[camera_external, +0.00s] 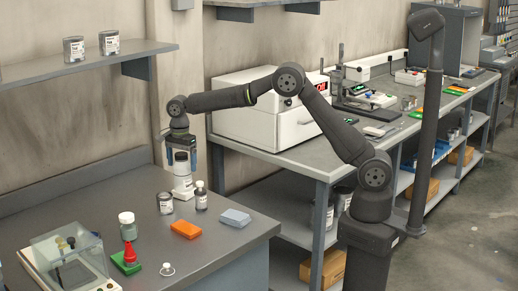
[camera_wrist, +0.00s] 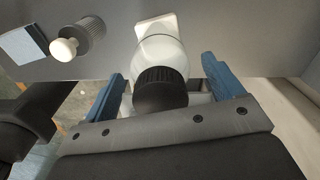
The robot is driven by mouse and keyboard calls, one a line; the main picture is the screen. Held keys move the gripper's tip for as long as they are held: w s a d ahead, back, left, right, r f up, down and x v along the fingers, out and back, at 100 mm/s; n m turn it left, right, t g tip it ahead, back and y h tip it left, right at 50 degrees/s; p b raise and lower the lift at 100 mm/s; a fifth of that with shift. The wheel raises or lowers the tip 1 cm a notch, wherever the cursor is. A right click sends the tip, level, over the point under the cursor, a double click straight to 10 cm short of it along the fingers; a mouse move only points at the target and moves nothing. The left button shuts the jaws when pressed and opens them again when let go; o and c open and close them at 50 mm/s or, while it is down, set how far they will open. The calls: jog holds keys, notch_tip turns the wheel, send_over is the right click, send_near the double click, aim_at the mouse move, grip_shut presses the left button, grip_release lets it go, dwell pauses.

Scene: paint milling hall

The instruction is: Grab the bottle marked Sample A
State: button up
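A white bottle (camera_external: 182,178) stands upright near the back of the grey bench, directly under my gripper (camera_external: 181,156). In the wrist view the white bottle (camera_wrist: 163,48) has a dark ribbed cap and sits between the two blue fingers of my gripper (camera_wrist: 163,64). The fingers are open, with a gap visible on both sides of the bottle. No label text is readable, so I cannot tell which bottle says Sample A.
A labelled tin (camera_external: 165,203), a green-grey jar (camera_external: 128,227), an orange block (camera_external: 186,230) and a pale blue block (camera_external: 236,217) stand nearby. A wall shelf (camera_external: 85,65) hangs above left.

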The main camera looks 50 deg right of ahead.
jog(key=c, duration=1.2)
jog(key=shift+r, duration=0.15)
